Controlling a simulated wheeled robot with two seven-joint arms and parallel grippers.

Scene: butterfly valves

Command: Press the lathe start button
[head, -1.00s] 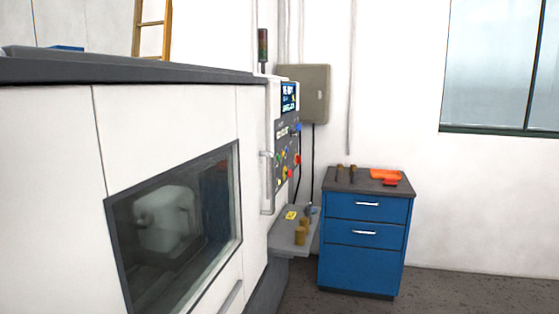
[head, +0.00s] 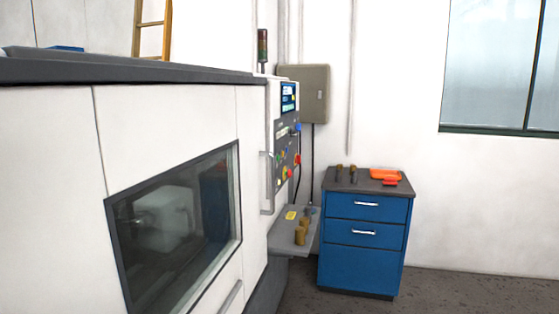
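The lathe (head: 170,125) is a large white machine with a dark top edge, filling the left half of the head view. Its control panel (head: 286,140) stands at its right end, seen at a steep angle. The panel has a lit screen (head: 289,97) above several small coloured buttons, among them green, yellow, red and blue ones. A green button (head: 284,146) shows on the panel, but I cannot read any label, so I cannot tell which is the start button. Neither of my grippers is in view.
A grey shelf (head: 283,243) with small brown parts juts out below the panel. A blue drawer cabinet (head: 362,270) with an orange tray (head: 385,174) stands right of it. A grey wall box (head: 313,88) hangs behind. Floor (head: 460,295) at the lower right is clear.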

